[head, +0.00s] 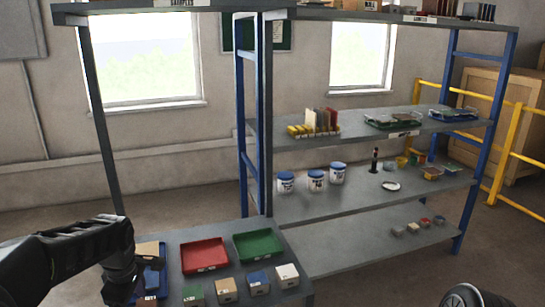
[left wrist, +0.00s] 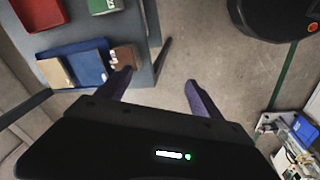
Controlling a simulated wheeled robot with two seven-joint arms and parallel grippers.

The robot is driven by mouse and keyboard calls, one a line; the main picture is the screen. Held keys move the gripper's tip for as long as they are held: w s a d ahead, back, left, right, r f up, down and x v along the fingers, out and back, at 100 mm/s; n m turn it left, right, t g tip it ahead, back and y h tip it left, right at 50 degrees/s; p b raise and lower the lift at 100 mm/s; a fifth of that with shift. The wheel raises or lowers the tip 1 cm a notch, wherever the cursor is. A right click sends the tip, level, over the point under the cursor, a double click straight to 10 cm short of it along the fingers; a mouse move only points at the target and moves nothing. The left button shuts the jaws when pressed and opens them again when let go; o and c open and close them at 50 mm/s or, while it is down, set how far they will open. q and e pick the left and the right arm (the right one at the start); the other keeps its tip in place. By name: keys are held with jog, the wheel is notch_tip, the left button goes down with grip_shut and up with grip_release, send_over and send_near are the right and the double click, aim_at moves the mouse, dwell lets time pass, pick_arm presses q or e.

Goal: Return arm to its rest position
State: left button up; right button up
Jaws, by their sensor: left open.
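My left arm comes in from the left in the head view. Its gripper (head: 118,287) hangs at the left edge of the low grey table (head: 222,278). In the left wrist view the gripper (left wrist: 157,83) is open and empty, with bare floor between its fingers. One finger is close to a brown block (left wrist: 125,58) at the table's edge; I cannot tell whether they touch. A blue tray (left wrist: 86,58) with a tan tile (left wrist: 53,72) lies beside that block.
A red tray (head: 205,255), a green tray (head: 259,244) and several small tile boxes stand on the table. A shelf rack (head: 370,190) with jars, cups and tiles stands behind and right. Yellow rails (head: 510,150) are at far right.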

pick_arm(q)
jog(key=w+d+f+m+t+h, duration=0.2)
jog(key=w+d+f+m, duration=0.1)
jog(key=d+f+m, duration=0.6)
jog(key=s+d+f+m+h, duration=0.2)
jog(key=s+d+f+m, duration=0.3)
jog(key=d+f, duration=0.5)
jog(key=s+d+f+g, duration=0.1)
jog(key=s+d+f, duration=0.1)
jog(key=s+f, duration=0.2)
jog(key=s+d+f+m+g+h, duration=0.1)
jog(key=s+d+f, duration=0.2)
jog(key=s, duration=0.8)
jog(key=s+d+f+g, duration=0.1)
jog(key=s+d+f, duration=0.1)
jog(key=s+f, duration=0.3)
jog(key=s, duration=0.3)
jog(key=shift+s+d+f+m, duration=0.15)
jog(key=shift+d+f+m, duration=0.15)
jog(key=shift+d, duration=0.1)
jog(key=shift+c, duration=0.8)
